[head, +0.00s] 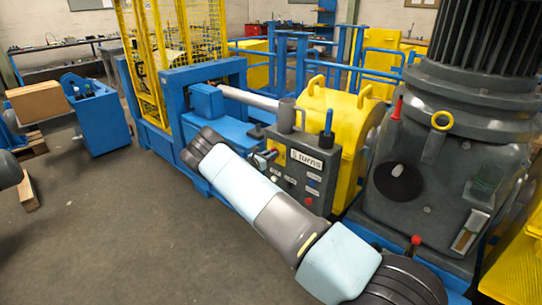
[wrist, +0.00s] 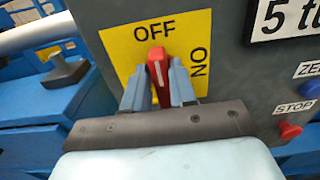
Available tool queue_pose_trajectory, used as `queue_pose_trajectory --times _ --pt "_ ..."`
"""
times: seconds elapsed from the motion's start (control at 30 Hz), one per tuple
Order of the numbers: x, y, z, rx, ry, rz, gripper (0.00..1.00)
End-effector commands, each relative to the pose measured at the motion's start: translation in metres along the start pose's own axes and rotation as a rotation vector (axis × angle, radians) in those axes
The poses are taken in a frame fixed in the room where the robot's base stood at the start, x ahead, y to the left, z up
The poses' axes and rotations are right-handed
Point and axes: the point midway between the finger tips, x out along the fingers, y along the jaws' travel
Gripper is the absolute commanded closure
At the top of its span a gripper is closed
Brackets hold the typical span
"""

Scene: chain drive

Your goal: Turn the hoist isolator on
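The hoist isolator is a red switch knob (wrist: 158,70) with a white line on a yellow plate (wrist: 122,52). OFF is printed above the knob and ON, turned sideways, to its right. The white line points up towards OFF, leaning slightly left. My gripper (wrist: 160,82) has one blue-grey finger on each side of the knob, and both tips appear to press against it. In the head view, my gripper (head: 267,158) reaches the left end of the grey control panel (head: 290,182), and the knob is hard to make out there.
The panel carries a turns label (head: 307,160), and a red STOP button (wrist: 289,131) sits right of my gripper. A yellow guard (head: 345,115) stands behind the panel. A large grey machine (head: 405,165) stands to the right. The floor at left front (head: 110,240) is clear.

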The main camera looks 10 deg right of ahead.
Motion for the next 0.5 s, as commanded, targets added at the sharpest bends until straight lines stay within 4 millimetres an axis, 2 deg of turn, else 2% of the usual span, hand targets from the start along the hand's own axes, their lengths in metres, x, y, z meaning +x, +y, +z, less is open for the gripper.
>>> queue_pose_trajectory --times 0.03,0.23,0.3,0.5 --pt "-0.0001 0.0006 0.0002 0.0 0.0 0.001 0.82" --pt "-0.0002 0.0011 0.0006 0.001 0.0 0.002 1.0" --pt "0.0049 -0.0027 0.0006 0.0 0.0 0.002 1.0" --pt "0.002 0.0001 0.0012 0.015 -0.001 0.002 1.0"
